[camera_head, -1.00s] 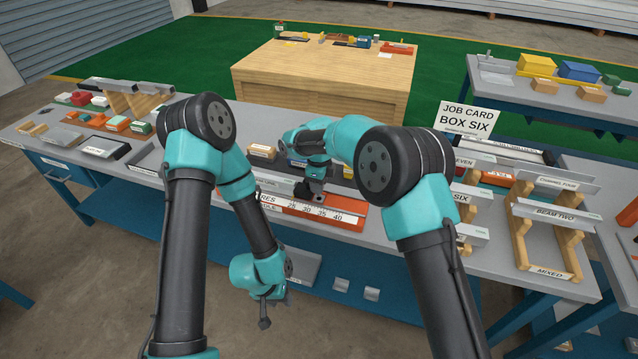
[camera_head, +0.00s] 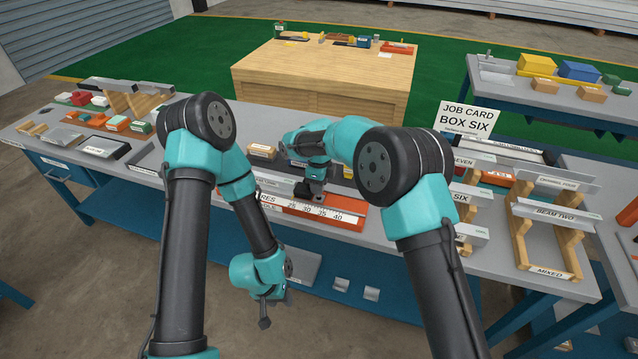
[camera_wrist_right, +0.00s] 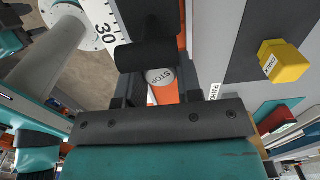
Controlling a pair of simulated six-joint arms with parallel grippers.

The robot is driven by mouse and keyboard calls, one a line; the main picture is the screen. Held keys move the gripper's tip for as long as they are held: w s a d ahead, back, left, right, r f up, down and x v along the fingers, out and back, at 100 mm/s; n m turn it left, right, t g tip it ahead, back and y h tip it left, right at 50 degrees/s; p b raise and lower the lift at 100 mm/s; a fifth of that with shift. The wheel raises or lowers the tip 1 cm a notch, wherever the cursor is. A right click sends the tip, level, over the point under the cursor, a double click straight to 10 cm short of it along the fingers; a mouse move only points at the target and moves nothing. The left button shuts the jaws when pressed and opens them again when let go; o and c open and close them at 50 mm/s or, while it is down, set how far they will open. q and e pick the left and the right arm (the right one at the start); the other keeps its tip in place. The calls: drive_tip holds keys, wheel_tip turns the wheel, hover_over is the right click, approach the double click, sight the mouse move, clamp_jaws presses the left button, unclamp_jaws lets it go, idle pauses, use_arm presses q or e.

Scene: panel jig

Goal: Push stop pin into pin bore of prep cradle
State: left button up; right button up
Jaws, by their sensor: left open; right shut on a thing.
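The stop pin (camera_wrist_right: 160,77) shows in the right wrist view as a pale round end marked STOP. My right gripper (camera_head: 309,190) is shut on it, with the dark fingers close around it. The orange prep cradle (camera_head: 345,222), with a white number scale, lies under and beside that gripper. It also shows in the right wrist view (camera_wrist_right: 188,92). The pin bore and the pin's lower end are hidden, so I cannot tell how the pin sits in it. My left gripper (camera_head: 265,310) is open and empty, hanging low in front of the bench.
A yellow block (camera_wrist_right: 285,62) sits on a dark surface near the right gripper. A tan block (camera_head: 262,152) lies behind the cradle. Wooden racks (camera_head: 520,235) with labelled beams stand to the right. My arms hide part of the bench.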

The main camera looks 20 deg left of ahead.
drive_tip(key=shift+f, duration=1.7)
drive_tip(key=o, duration=1.1)
drive_tip(key=shift+c, duration=0.2)
drive_tip(key=shift+o, duration=0.2)
wheel_tip(320, 180, up, 17)
drive_tip(key=shift+r, duration=0.2)
